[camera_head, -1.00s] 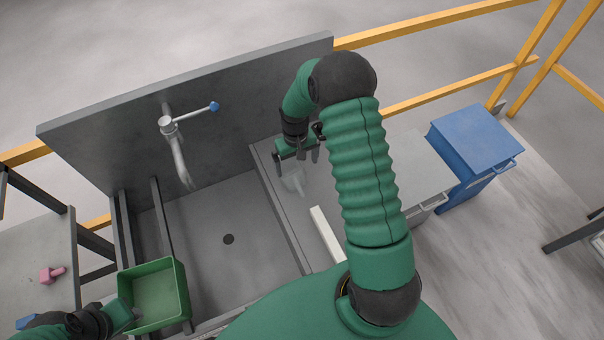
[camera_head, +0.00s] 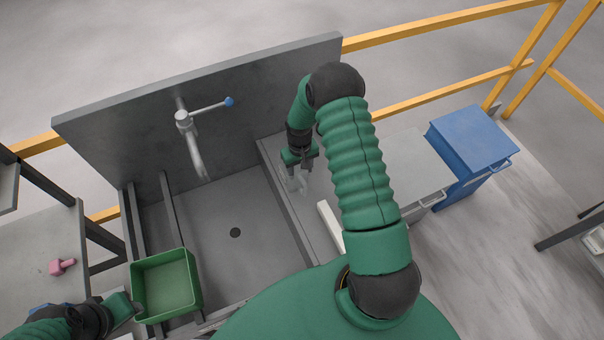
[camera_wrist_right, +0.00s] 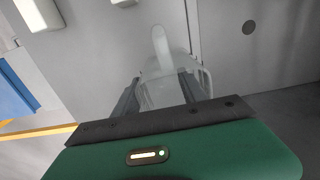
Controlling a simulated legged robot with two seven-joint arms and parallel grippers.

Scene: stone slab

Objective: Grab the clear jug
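The clear jug (camera_head: 297,184) stands on the stone slab (camera_head: 314,186) just right of the sink, partly hidden by my right gripper (camera_head: 300,168). In the right wrist view the see-through jug (camera_wrist_right: 172,80) lies between the two dark fingers of my right gripper (camera_wrist_right: 168,90). The fingers are apart, one on each side of the jug, and I cannot tell whether they touch it. My left gripper (camera_head: 130,306) is at the lower left, beside the green bin (camera_head: 166,284); its fingers are mostly hidden.
The sink basin (camera_head: 245,255) with its tap (camera_head: 192,140) lies left of the jug. A white bar (camera_head: 329,226) lies on the slab near the right arm. A blue cabinet (camera_head: 470,145) stands at the right. A pink object (camera_head: 62,267) rests on the left table.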

